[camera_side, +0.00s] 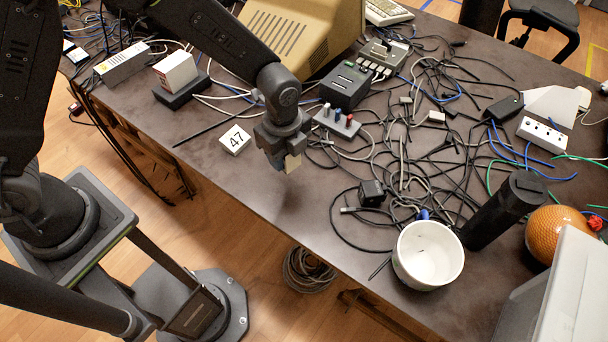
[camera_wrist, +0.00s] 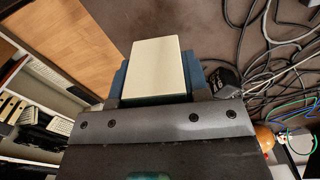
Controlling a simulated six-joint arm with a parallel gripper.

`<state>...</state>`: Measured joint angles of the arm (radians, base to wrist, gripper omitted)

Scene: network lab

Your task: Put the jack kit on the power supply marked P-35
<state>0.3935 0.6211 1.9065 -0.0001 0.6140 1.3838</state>
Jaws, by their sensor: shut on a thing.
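My gripper (camera_side: 291,160) hangs over the front part of the dark table and is shut on a small cream block (camera_wrist: 157,66), probably the jack kit. In the side view only a small pale part of the block (camera_side: 292,164) shows below the jaws. The block appears held above the table, apart from other things. I can read no P-35 mark. Black boxes that could be the power supply are one under a white box (camera_side: 182,94), one behind the gripper (camera_side: 345,87), and a small adapter (camera_side: 371,193).
Tangled cables (camera_side: 400,150) cover the table's middle. A white mug (camera_side: 427,255), black cylinder (camera_side: 503,210) and orange ball (camera_side: 555,233) stand at right.

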